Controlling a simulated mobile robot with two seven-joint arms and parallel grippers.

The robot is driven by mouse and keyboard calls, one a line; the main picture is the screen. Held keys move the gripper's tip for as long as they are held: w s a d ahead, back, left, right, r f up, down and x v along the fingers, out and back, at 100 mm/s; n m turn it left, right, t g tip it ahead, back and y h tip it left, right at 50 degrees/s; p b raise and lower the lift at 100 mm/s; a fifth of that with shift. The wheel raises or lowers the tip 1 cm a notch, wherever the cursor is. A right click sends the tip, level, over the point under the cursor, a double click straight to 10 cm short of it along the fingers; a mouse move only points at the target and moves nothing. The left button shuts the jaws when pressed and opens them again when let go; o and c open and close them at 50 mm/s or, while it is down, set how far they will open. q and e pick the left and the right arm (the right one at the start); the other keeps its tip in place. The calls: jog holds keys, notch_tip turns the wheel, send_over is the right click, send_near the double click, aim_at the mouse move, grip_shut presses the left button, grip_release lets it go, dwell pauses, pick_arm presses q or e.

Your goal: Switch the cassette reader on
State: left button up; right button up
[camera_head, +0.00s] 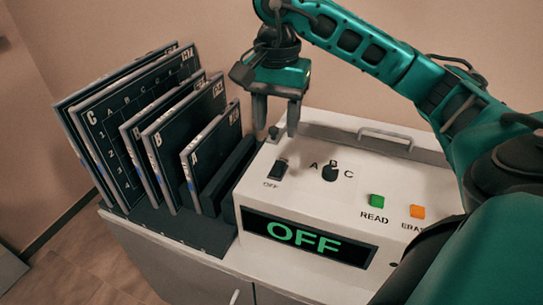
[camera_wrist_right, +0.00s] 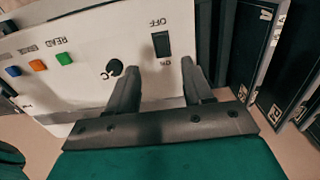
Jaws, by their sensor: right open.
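The cassette reader (camera_head: 330,205) is a white box on a cabinet, and its front display (camera_head: 305,238) reads OFF in green. Its black rocker switch (camera_head: 278,170) is at the left of the top panel, above the label OFF. In the right wrist view the switch (camera_wrist_right: 161,43) shows between the labels OFF and ON. My right gripper (camera_head: 277,131) is open and empty, pointing down above the back left of the reader. In the right wrist view my right gripper's fingertips (camera_wrist_right: 160,70) are apart, with the switch just beyond them. My left gripper is not in view.
A black dial (camera_head: 330,173) marked A, B, C, a green READ button (camera_head: 377,201) and an orange ERASE button (camera_head: 417,211) are on the panel. A handle (camera_head: 386,137) stands behind them. Upright lettered cassettes (camera_head: 135,110) fill a dark rack to the left.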

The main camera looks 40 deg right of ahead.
aim_at(275, 174)
notch_tip(275, 174, down, 11)
jog(key=shift+f+b, duration=0.1)
jog(key=shift+b, duration=0.35)
grip_shut()
dwell(0.3)
